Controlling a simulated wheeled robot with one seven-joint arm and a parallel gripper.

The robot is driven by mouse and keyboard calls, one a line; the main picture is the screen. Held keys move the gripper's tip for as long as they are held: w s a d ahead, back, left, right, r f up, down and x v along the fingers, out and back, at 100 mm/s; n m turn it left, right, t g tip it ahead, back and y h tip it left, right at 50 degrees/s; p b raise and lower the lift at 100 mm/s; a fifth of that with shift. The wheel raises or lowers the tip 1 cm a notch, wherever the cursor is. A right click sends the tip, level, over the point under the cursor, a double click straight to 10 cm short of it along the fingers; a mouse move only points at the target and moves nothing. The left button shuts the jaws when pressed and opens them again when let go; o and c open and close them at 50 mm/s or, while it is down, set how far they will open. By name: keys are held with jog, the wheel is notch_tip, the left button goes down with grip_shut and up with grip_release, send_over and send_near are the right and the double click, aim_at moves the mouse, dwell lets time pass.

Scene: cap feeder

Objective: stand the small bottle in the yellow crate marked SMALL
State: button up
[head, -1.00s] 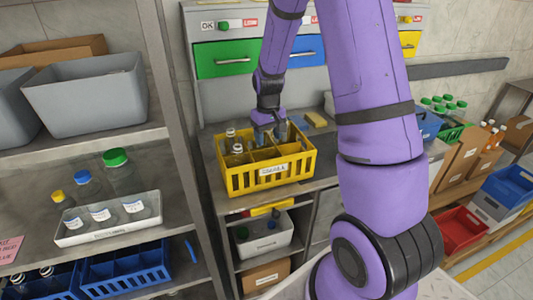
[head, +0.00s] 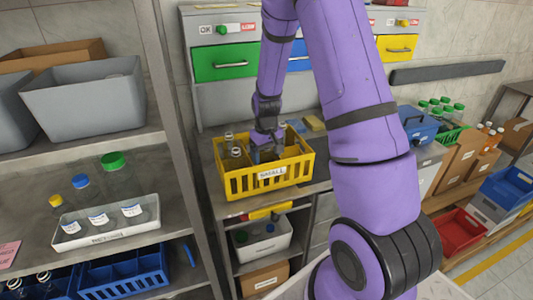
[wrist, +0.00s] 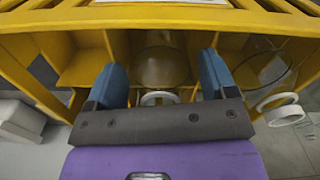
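The yellow crate (head: 290,177) marked SMALL stands on the bench, divided into compartments. My gripper (head: 265,152) reaches down into it from above. In the wrist view my gripper (wrist: 160,75) has its two blue fingers spread on either side of a clear, uncapped small bottle (wrist: 160,65) with a white neck ring. The bottle stands in a compartment, and a gap shows beside it, so the fingers look open around it. Another clear bottle (wrist: 268,70) is in the crate to the right in that view. The bottle bases are hidden by the crate walls.
Two more bottle tops (head: 236,153) show at the crate's left side. A shelf post (head: 185,120) stands close on the left, with a white tray (head: 105,235) of capped bottles. A yellow sponge-like block (head: 314,123) lies behind the crate.

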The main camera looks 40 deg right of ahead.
jog(key=shift+o, duration=0.2)
jog(key=shift+r, duration=0.1)
notch_tip(320, 180, up, 12)
jog(key=shift+f, duration=0.1)
jog(key=s+a+r+t, duration=0.1)
jog(key=s+a+r, duration=0.35)
jog(key=r, duration=0.35)
jog(key=s+a+r+t, duration=0.2)
jog(key=s+a+r, duration=0.1)
jog(key=s+r, duration=0.35)
jog(key=s+a+r+t, duration=0.1)
jog(key=s+a+r, duration=0.1)
jog(key=s, duration=0.5)
jog(key=s+a+r+n+t, duration=0.1)
jog(key=s+a+r, duration=0.2)
jog(key=s, duration=0.5)
jog(key=shift+s+a+r, duration=0.2)
jog(key=shift+a+r, duration=0.1)
jog(key=shift+r, duration=0.2)
